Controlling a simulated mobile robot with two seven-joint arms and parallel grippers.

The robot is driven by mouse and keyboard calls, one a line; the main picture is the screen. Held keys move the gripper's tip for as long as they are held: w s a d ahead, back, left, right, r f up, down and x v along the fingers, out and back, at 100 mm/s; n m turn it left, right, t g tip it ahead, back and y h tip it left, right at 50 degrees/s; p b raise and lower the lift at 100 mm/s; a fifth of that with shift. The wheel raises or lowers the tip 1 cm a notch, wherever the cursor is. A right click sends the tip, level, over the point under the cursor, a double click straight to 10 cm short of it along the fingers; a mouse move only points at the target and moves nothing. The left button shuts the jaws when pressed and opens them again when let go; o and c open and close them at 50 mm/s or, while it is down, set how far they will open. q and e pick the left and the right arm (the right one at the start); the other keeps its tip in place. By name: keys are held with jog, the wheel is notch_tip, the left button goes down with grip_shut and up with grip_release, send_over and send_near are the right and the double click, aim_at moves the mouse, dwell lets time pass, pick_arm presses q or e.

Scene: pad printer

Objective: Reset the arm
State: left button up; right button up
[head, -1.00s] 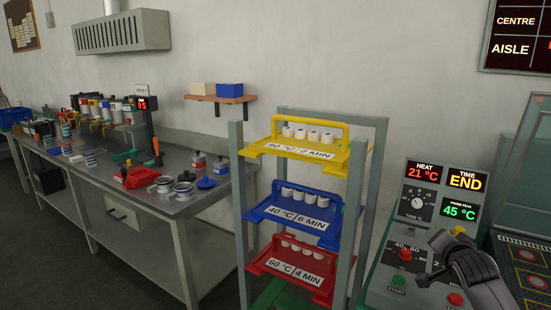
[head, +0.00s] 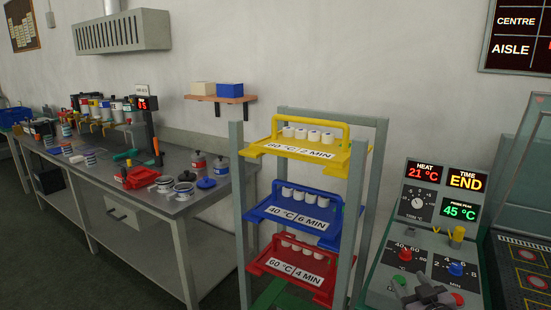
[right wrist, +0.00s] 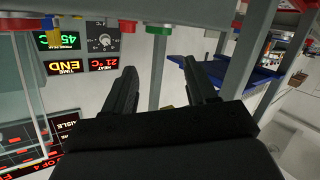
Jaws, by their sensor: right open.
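My right gripper (head: 430,284) is at the bottom right of the head view, low in front of the control panel (head: 382,275). It partly covers the panel's lower buttons. In the right wrist view its two dark fingers (right wrist: 163,85) stand wide apart with nothing between them. That view shows the panel's displays upside down, reading 21 °C, END and 45 °C. The panel has a red knob (head: 405,254), a blue knob (head: 456,269), and a yellow piece (head: 457,234) at its right side. My left gripper is not in view.
A rack (head: 240,200) left of the panel holds a yellow tray (head: 310,152), a blue tray (head: 300,219) and a red tray (head: 298,270) with white pieces. A workbench (head: 150,225) with cups and tins stands at left. A glass-sided unit (head: 520,190) stands right of the panel.

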jog(key=s+a+f+g, duration=0.1)
jog(key=s+a+f, duration=0.2)
jog(key=s, duration=0.7)
jog(key=s+a+f+g+y, duration=0.1)
jog(key=s+a+f+g, duration=0.1)
jog(key=s+a+f, duration=0.2)
jog(key=s+a+f+m+g+y, duration=0.1)
jog(key=s+a+f, duration=0.3)
jog(key=s+f, duration=0.5)
jog(key=s+g, duration=0.1)
jog(key=s, duration=0.6)
